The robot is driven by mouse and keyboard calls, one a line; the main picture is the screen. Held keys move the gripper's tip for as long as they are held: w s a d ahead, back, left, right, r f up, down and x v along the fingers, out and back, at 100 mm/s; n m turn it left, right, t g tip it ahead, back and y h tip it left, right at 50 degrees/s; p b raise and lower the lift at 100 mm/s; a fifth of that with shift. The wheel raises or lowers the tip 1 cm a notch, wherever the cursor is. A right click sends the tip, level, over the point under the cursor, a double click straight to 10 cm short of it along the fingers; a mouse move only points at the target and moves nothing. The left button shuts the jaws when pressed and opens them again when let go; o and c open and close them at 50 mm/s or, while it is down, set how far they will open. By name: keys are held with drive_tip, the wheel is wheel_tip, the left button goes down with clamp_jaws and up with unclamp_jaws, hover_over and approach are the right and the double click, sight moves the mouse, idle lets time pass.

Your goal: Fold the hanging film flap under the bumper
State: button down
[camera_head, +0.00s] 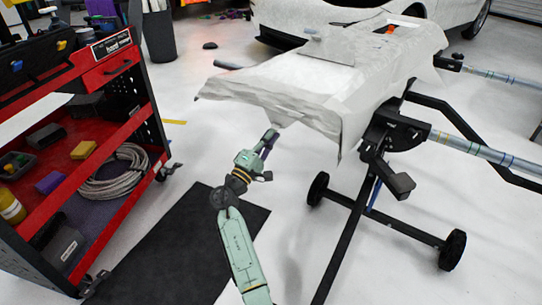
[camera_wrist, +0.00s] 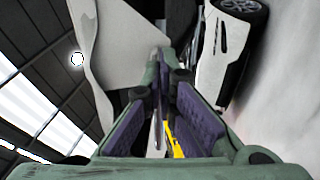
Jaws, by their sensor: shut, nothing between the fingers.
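The white film-covered bumper (camera_head: 320,80) lies on a black wheeled stand, its near edge draped with a loose, uneven film flap (camera_head: 290,108) that hangs lowest in a point at the right. My gripper (camera_head: 269,139) is just below the flap's near edge, pointing up toward it. It is shut with nothing held. I cannot tell whether its tips touch the film. In the wrist view, my gripper's purple-padded fingers (camera_wrist: 161,75) converge ahead, and a large pale curved sheet, likely the film (camera_wrist: 112,45), fills the upper left beside them. The bumper's underside is mostly hidden in the head view.
The black stand (camera_head: 345,225) has legs and wheels at the right. A red tool cart (camera_head: 110,60) with a coiled cable stands at the left. A white car (camera_head: 285,15) is behind.

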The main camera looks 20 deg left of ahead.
sight(283, 122)
drive_tip(key=shift+t+h, duration=0.5)
drive_tip(key=shift+t, duration=0.3)
drive_tip(key=w+b, duration=0.2)
drive_tip(key=b, duration=0.2)
drive_tip(key=w+d+b, duration=0.1)
drive_tip(key=w+b, duration=0.2)
drive_tip(key=b, duration=0.2)
drive_tip(key=w+d+r+b, duration=0.1)
drive_tip(key=w+b, duration=0.1)
drive_tip(key=b, duration=0.2)
drive_tip(key=shift+w+d+r+b, duration=0.1)
drive_tip(key=shift+w+d+b, duration=0.1)
drive_tip(key=shift+b, duration=0.1)
drive_tip(key=shift+w+d+r+b, duration=0.25)
drive_tip(key=shift+w+r+b, duration=0.15)
drive_tip(key=shift+w+r, duration=0.4)
drive_tip(key=shift+w+d+r+b, duration=0.2)
drive_tip(key=shift+w+r+b, duration=0.15)
drive_tip(key=shift+w+r, duration=0.45)
